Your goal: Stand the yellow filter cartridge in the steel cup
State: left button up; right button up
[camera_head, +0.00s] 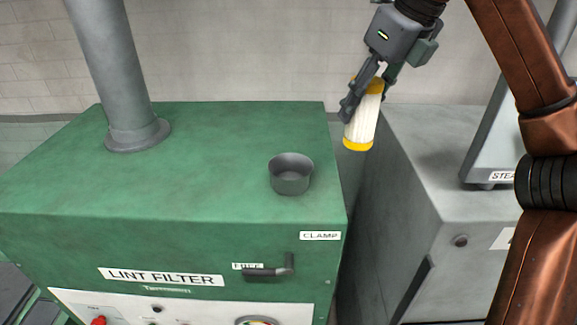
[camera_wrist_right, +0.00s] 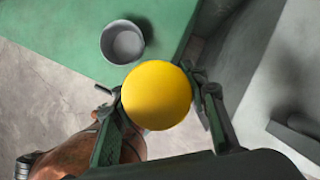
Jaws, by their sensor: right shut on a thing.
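The yellow filter cartridge (camera_head: 362,122) has a white body with yellow end caps. My right gripper (camera_head: 368,86) is shut on its upper part and holds it in the air, nearly upright with a slight tilt. In the right wrist view the yellow cap (camera_wrist_right: 157,95) sits between the fingers. The steel cup (camera_head: 290,175) is dark grey, open and looks empty on top of the green cabinet, to the left of and below the cartridge. The cup also shows in the right wrist view (camera_wrist_right: 122,43), beyond the cartridge. My left gripper is not in view.
The green lint filter cabinet (camera_head: 215,190) has a thick grey pipe (camera_head: 110,70) at its back left and a black lever (camera_head: 270,270) on its front. A grey machine (camera_head: 430,150) stands on the right, across a narrow gap. The cabinet top around the cup is clear.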

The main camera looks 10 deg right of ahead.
jog(key=w+a+f, duration=0.2)
jog(key=a+f, duration=0.2)
jog(key=w+a+f+p, duration=0.1)
jog(key=w+a+f, duration=0.1)
jog(key=a+f, duration=0.2)
jog(key=w+a+f+p, duration=0.1)
jog(key=w+a+f, duration=0.1)
jog(key=a+f, duration=0.2)
jog(key=shift+a+f, duration=0.1)
jog(key=shift+f, duration=0.15)
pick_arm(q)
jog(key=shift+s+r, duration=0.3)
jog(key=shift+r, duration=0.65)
pick_arm(e)
jog(key=shift+w+d+f, duration=0.1)
jog(key=shift+d+f, duration=0.1)
jog(key=shift+a, duration=0.1)
jog(key=shift+a+f, duration=0.1)
jog(key=shift+f, duration=0.05)
jog(key=o, duration=0.8)
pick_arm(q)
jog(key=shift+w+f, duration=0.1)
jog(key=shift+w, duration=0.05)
pick_arm(e)
jog(key=o, duration=0.5)
jog(key=shift+c, duration=0.2)
